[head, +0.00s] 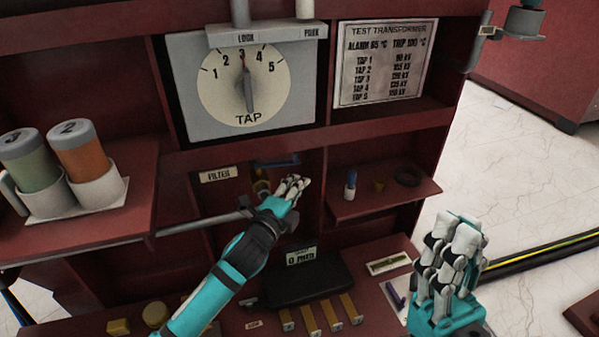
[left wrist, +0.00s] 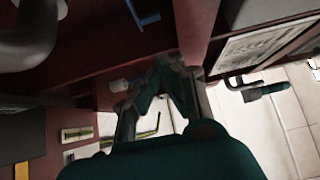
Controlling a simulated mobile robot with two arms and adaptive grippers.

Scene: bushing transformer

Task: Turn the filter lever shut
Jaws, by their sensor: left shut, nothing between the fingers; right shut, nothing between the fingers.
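The filter lever, a blue bar (head: 276,162), shows in the head view inside the middle bay, right of the FILTER label (head: 219,174). It lies roughly level. A blue piece that looks like the same lever (left wrist: 143,14) shows at the top of the left wrist view. A brass-coloured fitting (head: 262,187) sits below the lever. My left gripper (head: 296,186) is shut and empty, just below and right of the lever, with a gap visible in the left wrist view (left wrist: 172,78). My right gripper (head: 458,238) is shut and empty at the lower right, away from the lever.
A tap dial (head: 243,85) is above the bay. A grey pipe (head: 205,222) runs beside my left forearm. A shelf (head: 365,203) with small parts is to the right. A black meter (head: 300,279) stands below. Two canisters (head: 78,150) stand at left.

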